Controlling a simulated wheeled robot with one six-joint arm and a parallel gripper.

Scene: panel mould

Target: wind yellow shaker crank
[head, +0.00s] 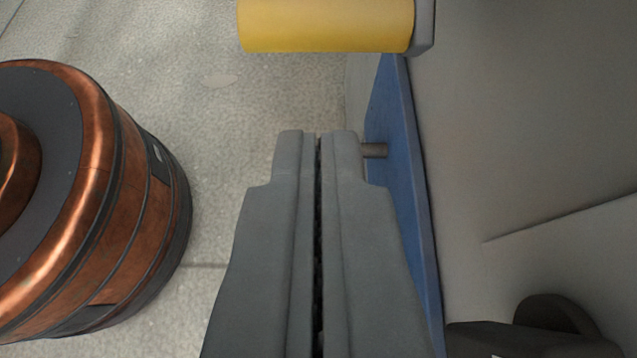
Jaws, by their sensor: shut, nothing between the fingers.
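The yellow crank handle (325,25) shows at the top of the head view as a thick yellow cylinder lying crosswise. Its right end joins a grey crank arm (424,25), cut off by the top edge. My gripper (318,140) points up the picture, below the yellow handle and apart from it. Its two grey fingers are together with nothing between them. A blue plate (405,180) stands just right of the fingers. A short grey pin (374,150) sticks out between the plate and the right finger; I cannot tell whether it touches the finger.
A copper and black round drum-like body (150,200) fills the left side. A grey panel wall (520,130) takes up the right, with a dark fitting (545,330) at the bottom right. Pale speckled floor (235,180) shows between drum and gripper.

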